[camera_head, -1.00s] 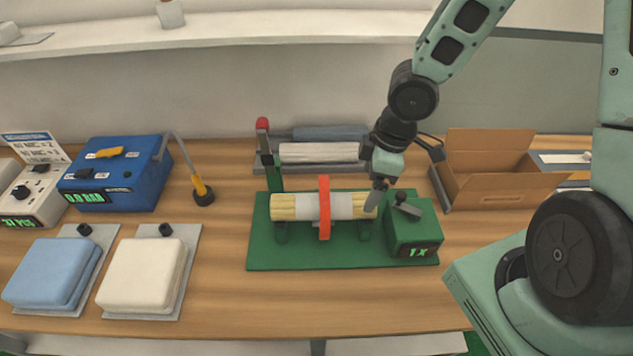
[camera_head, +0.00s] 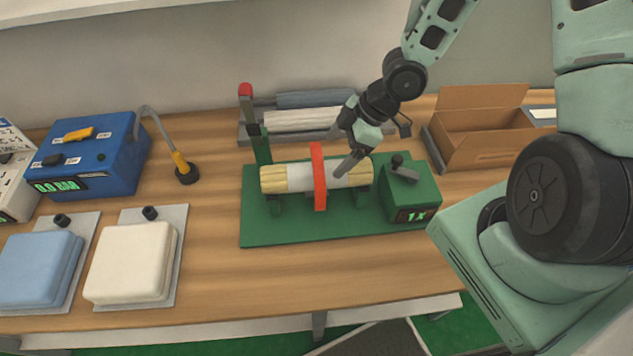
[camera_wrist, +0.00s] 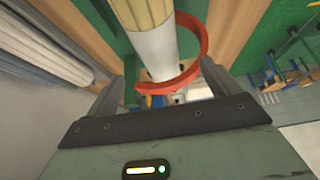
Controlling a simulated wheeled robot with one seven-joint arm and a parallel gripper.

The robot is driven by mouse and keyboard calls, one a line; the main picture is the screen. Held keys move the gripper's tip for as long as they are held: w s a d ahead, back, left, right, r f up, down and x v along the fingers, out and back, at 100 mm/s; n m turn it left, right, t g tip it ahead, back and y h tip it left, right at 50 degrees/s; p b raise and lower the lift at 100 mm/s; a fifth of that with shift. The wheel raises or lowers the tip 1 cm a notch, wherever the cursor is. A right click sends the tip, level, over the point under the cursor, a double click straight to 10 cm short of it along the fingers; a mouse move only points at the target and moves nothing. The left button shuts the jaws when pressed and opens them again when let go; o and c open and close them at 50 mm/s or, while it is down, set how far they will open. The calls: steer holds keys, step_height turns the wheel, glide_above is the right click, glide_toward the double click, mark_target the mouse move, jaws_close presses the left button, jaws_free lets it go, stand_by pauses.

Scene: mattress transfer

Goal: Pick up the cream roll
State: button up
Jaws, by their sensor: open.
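The cream roll (camera_head: 271,179) lies level on the green stand (camera_head: 290,227), with a white band (camera_head: 298,178) around its middle. A red hoop (camera_head: 318,176) stands around the roll. My gripper (camera_head: 347,166) is at the roll's right part, to the right of the hoop, pointing down and left. In the wrist view my open gripper (camera_wrist: 165,95) has a finger at each side. The roll (camera_wrist: 146,12) and its white band run between them, with the red hoop (camera_wrist: 200,45) around it. I cannot tell whether the fingers touch the roll.
A green box with a lever (camera_head: 412,196) stands just right of the roll. A post with a red top (camera_head: 245,92) rises at the stand's left back. Rolls on a rack (camera_head: 303,118) lie behind. An open carton (camera_head: 482,134) is at right. Bare wood (camera_head: 225,255) lies in front.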

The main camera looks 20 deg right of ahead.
mark_target(320, 167)
steer(key=x, duration=0.4)
steer(key=shift+b, duration=0.4)
steer(key=shift+w+p+x, duration=0.15)
steer(key=shift+p+x, duration=0.05)
steer(key=shift+x, duration=1.1)
steer(key=shift+w+p+x, duration=0.1)
steer(key=shift+p+x, duration=0.05)
steer(key=shift+x, duration=1.15)
steer(key=c, duration=1.3)
